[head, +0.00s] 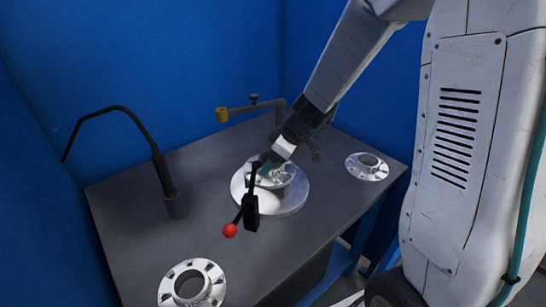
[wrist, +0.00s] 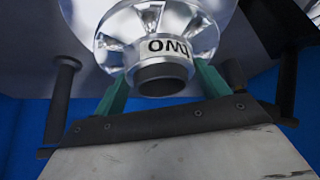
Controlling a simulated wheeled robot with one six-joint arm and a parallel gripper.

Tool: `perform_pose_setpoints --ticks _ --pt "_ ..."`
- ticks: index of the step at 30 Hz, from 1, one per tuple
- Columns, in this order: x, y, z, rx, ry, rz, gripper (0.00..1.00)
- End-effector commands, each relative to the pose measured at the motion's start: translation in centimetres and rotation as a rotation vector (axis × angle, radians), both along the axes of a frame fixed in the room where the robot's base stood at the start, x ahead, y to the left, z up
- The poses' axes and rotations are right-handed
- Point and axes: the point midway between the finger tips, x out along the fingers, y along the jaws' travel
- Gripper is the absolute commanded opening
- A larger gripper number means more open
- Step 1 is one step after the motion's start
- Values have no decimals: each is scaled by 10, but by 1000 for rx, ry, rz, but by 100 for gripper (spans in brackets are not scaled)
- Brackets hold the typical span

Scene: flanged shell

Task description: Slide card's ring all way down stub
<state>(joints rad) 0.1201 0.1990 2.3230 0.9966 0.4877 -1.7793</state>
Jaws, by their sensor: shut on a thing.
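A flanged silver ring (wrist: 158,24) with spaced openings carries a white label (wrist: 167,47) with dark lettering, partly cut by the view. A short dark round tube end (wrist: 162,72) shows at the ring's middle; I cannot tell whether it is the stub or the ring's own hub. My gripper (wrist: 160,82) is shut on the ring, with a green finger on each side of its collar. In the head view my gripper (head: 266,166) is over the ring (head: 278,178) at the wide silver round shell (head: 290,204). How far down the ring sits is hidden.
Loose flanged rings lie on the grey table (head: 130,215), one at front left (head: 206,272), one at right (head: 378,174). A black lever with a red ball (head: 230,230) stands before the shell. A brass-ended arm (head: 245,108) is behind; a black gooseneck (head: 160,170) is left.

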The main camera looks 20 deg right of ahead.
Motion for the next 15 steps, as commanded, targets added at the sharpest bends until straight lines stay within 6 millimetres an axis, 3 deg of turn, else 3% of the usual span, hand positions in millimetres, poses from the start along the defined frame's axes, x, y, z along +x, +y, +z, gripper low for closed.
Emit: perform_pose_setpoints --ticks 5,6,8,15 --pt "1 0 -2 -1 -2 0 3" --pt "1 0 -2 0 -3 0 82" --pt "1 0 -2 0 -3 0 99" --pt "-1 0 -4 -1 2 0 99"
